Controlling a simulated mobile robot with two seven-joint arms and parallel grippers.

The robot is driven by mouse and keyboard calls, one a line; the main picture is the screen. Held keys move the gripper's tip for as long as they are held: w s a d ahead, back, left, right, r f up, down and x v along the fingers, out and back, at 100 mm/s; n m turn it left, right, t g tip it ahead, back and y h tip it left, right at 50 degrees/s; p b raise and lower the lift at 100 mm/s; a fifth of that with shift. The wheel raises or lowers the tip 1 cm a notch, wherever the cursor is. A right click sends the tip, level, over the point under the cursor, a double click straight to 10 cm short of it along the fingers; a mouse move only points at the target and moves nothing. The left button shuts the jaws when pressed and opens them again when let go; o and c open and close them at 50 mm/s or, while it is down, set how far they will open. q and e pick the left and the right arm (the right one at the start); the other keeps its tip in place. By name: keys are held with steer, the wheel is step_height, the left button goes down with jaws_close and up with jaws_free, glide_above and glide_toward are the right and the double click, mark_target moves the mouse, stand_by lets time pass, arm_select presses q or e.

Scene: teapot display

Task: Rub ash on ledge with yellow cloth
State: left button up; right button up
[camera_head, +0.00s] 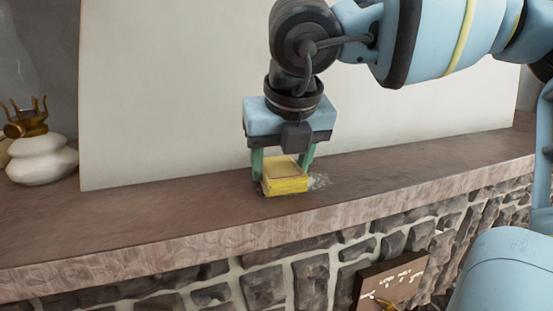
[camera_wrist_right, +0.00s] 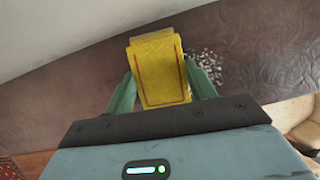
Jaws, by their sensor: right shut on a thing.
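The yellow cloth (camera_head: 286,182) is a folded block held low at the ledge (camera_head: 190,215), and seems to touch its top. My right gripper (camera_head: 284,172) points down and is shut on the cloth, with a green finger on each side. In the right wrist view the cloth (camera_wrist_right: 160,72) sits between the green fingers. A pale grey patch of ash (camera_head: 319,182) lies on the ledge just right of the cloth. It also shows as light specks in the right wrist view (camera_wrist_right: 207,64). Any ash under the cloth is hidden. My left gripper is not in view.
A large pale panel (camera_head: 180,90) stands behind the ledge. A white rounded vessel with a gold top (camera_head: 42,160) stands at the left end. A small dark sign (camera_head: 392,280) is in front of the stone wall below. The ledge between vessel and cloth is clear.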

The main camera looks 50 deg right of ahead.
mark_target(290, 184)
steer(key=shift+s+a, duration=0.3)
steer(key=shift+s, duration=0.25)
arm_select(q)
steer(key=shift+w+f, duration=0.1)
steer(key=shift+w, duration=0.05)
arm_select(e)
steer(key=shift+s+a, duration=0.1)
steer(key=shift+s, duration=0.05)
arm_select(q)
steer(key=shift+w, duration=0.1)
arm_select(e)
steer(key=shift+s+a, duration=0.2)
steer(key=shift+s, duration=0.05)
steer(key=shift+s+a+f+b, duration=0.1)
steer(key=shift+s+a+b, duration=0.15)
steer(key=shift+s, duration=0.2)
steer(key=shift+s+a+f+b, duration=0.1)
steer(key=shift+s+a+b, duration=0.1)
steer(key=shift+s, duration=0.25)
steer(key=shift+s+a, duration=0.2)
steer(key=shift+s, duration=0.2)
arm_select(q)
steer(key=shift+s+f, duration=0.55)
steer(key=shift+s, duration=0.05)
arm_select(e)
steer(key=shift+s+d, duration=0.1)
